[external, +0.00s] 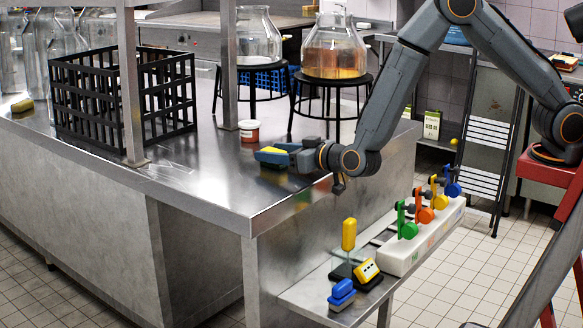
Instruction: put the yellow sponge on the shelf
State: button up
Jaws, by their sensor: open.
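The yellow sponge (270,150) lies on the steel counter near its right end. My gripper (264,156) reaches in from the right, low over the counter, with its jaws open around or right beside the sponge. The near finger hides part of the sponge, so I cannot tell whether the jaws touch it. A low steel shelf (300,293) juts from the counter's front right side. Another shelf unit (430,147) stands behind my arm; I cannot tell which shelf is meant.
A small red-brown tub (249,131) stands just behind my gripper. Glass jars on black stands (330,80) are behind it; a black crate (85,100) is left. The low shelf bears a blue brush (342,292), a yellow device (366,270) and a white block with coloured levers (400,258).

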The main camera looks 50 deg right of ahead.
jog(key=shift+w, duration=0.3)
jog(key=c, duration=1.2)
